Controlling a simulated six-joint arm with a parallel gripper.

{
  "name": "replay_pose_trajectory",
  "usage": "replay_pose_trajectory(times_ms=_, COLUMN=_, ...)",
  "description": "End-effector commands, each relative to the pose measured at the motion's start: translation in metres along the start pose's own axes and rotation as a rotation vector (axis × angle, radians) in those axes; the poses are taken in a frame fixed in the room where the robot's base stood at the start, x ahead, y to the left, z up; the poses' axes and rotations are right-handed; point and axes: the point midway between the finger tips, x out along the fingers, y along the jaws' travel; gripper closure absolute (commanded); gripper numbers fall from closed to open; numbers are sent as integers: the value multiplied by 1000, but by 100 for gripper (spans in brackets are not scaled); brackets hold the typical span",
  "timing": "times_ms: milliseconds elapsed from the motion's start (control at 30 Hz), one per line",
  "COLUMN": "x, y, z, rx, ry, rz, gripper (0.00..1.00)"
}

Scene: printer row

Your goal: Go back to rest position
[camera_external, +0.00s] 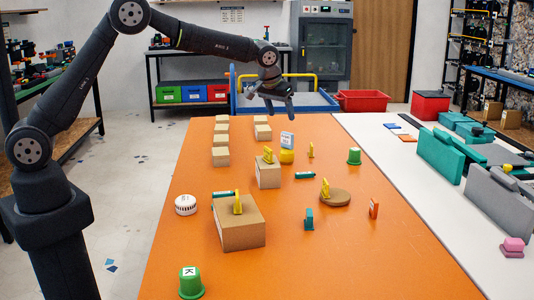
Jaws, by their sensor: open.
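My gripper (277,105) hangs over the far part of the orange table (330,250), fingers pointing down. It is open and nothing shows between its fingers. It is well above the table top and apart from the objects on it. My arm reaches from the left, over the table's left edge, toward the back.
Cardboard boxes (238,235) with yellow pieces, a round brown disc (335,197), green cups (191,284) and a white round object (185,205) are spread nearer. A white surface (390,155) with teal and grey units lies right.

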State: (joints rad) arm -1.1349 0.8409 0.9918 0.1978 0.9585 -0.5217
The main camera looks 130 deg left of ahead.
Motion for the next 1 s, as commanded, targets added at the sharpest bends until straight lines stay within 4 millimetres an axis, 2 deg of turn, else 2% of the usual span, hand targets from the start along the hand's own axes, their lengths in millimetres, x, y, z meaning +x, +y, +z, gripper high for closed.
replay_pose_trajectory(times_ms=633, x=118, y=0, z=3, rx=0, ry=-2, rz=-1, gripper=35)
replay_pose_trajectory(times_ms=700, x=101, y=0, z=-5, rx=-1, ry=4, rz=1, gripper=35)
replay_pose_trajectory(times_ms=800, x=90, y=0, z=-10, rx=-1, ry=3, rz=1, gripper=35)
replay_pose_trajectory(times_ms=1000, x=80, y=0, z=-13, rx=0, ry=0, rz=0, gripper=35)
